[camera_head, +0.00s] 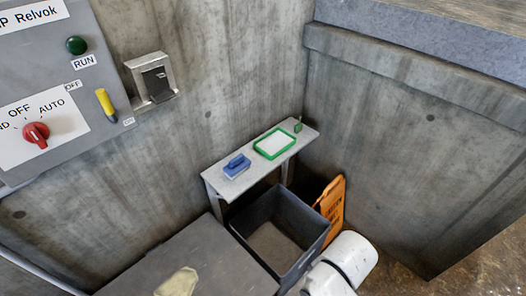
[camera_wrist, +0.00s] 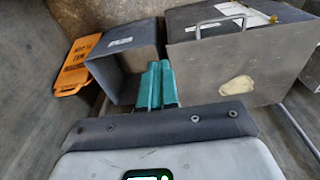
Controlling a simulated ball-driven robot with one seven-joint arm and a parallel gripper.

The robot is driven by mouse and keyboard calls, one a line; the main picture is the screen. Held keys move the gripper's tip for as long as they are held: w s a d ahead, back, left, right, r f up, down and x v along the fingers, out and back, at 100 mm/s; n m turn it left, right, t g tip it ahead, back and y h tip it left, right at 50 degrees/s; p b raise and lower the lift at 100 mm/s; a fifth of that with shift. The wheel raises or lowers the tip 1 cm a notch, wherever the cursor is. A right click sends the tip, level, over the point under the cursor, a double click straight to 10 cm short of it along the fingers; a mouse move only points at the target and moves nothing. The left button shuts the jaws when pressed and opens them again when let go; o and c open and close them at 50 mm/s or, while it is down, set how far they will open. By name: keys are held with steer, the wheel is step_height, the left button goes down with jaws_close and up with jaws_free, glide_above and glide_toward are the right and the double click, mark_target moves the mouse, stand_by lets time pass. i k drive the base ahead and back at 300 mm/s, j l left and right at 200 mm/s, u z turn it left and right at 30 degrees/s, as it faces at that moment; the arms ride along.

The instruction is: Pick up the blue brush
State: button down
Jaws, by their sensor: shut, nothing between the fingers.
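The blue brush (camera_head: 237,166) lies on the narrow grey shelf (camera_head: 222,186) against the concrete wall in the head view, near the shelf's left end. I cannot make it out in the wrist view. My gripper (camera_wrist: 163,65) shows as two teal fingers, shut together and empty, in the middle of the wrist view. The fingers do not show in the head view, where only a white part of my arm is seen at the bottom, right of the shelf. The gripper is apart from the brush.
A green-framed white tray (camera_head: 274,143) lies beside the brush. An open dark bin (camera_head: 280,235) stands below the shelf, with an orange sign (camera_head: 331,207) to its right. A grey box (camera_head: 215,262) stands at front left. A control panel (camera_head: 50,90) hangs on the left wall.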

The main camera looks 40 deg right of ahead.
mark_target(238, 165)
steer(key=i+l+u, duration=0.15)
steer(key=i+l, duration=0.15)
steer(key=i+l+u, duration=0.1)
steer(key=i+l, duration=0.15)
steer(key=l, duration=0.15)
steer(key=i+l+u, duration=0.3)
steer(key=i+l, duration=0.15)
steer(key=l, duration=0.3)
